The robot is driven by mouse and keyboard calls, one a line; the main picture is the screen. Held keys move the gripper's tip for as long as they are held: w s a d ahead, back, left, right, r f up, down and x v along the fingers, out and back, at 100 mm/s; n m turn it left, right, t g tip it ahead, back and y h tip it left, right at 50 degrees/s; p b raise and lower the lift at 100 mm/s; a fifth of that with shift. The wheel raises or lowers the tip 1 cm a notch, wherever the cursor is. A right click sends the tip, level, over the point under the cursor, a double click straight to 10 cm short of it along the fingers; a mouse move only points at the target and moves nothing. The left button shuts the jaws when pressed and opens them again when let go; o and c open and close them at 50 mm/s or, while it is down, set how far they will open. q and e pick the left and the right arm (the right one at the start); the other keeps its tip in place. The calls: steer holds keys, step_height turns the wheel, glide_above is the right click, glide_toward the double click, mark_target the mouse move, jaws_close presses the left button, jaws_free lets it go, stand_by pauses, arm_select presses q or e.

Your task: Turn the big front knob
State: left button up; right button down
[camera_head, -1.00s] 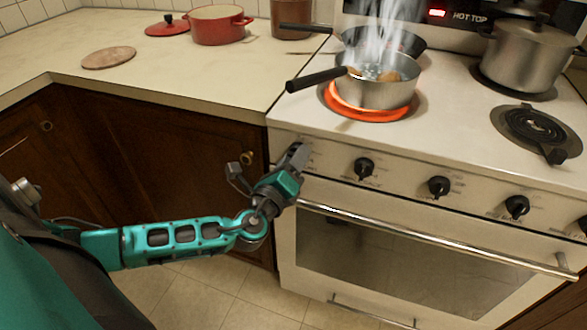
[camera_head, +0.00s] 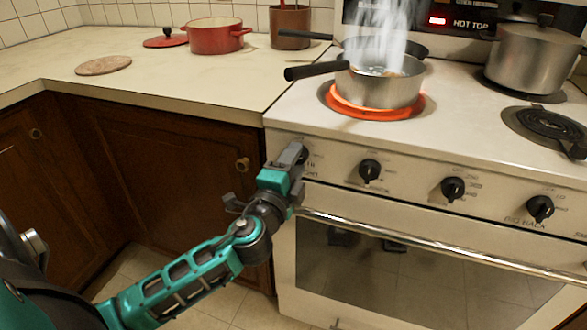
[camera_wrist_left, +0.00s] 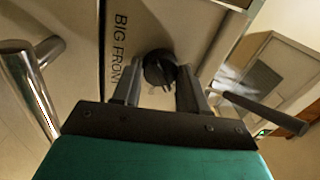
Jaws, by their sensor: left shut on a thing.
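The big front knob (camera_wrist_left: 158,70) is dark and round, on the white stove panel beside the printed words "BIG FRONT" in the left wrist view. My left gripper (camera_wrist_left: 157,78) has a finger on each side of it and is shut on it. In the head view my left gripper (camera_head: 299,156) is at the left end of the stove's front panel and hides this knob. My right gripper is not in view.
A steaming saucepan (camera_head: 380,88) stands on a glowing orange burner (camera_head: 410,108); its handle points left. More knobs (camera_head: 369,170) line the panel. The oven handle bar (camera_head: 420,236) runs below them. A large pot (camera_head: 530,60) stands at back right.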

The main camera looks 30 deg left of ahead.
arm_select(q)
steer(key=shift+n, duration=0.7)
steer(key=o, duration=1.1)
steer(key=shift+c, duration=0.2)
steer(key=b+v, duration=0.2)
steer(key=v, duration=1.1)
steer(key=shift+w+d+f, duration=0.1)
